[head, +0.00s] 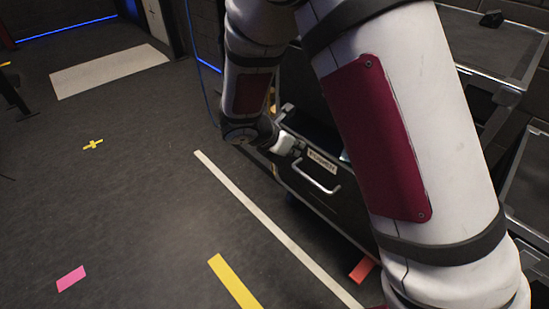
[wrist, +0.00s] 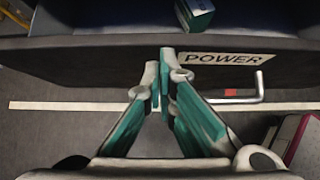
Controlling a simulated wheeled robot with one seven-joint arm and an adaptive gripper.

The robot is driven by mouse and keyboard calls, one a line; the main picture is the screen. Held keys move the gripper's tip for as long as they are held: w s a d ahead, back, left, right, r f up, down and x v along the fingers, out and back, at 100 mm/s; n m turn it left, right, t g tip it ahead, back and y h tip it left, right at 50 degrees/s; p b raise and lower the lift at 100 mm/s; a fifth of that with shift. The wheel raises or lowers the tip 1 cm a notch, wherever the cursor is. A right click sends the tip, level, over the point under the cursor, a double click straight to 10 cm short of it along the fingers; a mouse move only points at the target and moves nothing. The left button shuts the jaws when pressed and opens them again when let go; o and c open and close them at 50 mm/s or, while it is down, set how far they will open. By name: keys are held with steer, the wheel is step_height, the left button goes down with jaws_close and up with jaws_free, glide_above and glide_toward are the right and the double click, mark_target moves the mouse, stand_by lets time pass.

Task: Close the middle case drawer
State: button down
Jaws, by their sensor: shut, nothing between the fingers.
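The open drawer (head: 328,205) has a dark front with a pale label and a metal bar handle (head: 318,180). In the wrist view the drawer front (wrist: 90,62) spans the picture, and its label (wrist: 226,59) reads POWER. The handle shows at the right of that view (wrist: 262,92). My gripper (head: 297,146) is at the top of the drawer front, beside the label. In the wrist view its teal fingers (wrist: 166,80) are shut and empty, overlapping the front just left of the label. I cannot tell whether they touch it. My arm hides much of the case.
A teal box (wrist: 194,14) lies inside the drawer. More dark cases (head: 500,45) stand at the right. A white floor line (head: 262,215) runs beside the drawer, and a red marker (head: 362,270) lies on the floor near it. The floor at left is open.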

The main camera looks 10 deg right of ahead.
steer(key=shift+w+d, duration=0.8)
steer(key=shift+d, duration=0.35)
steer(key=shift+w+d, duration=0.75)
steer(key=shift+d, duration=0.35)
steer(key=shift+a, duration=0.1)
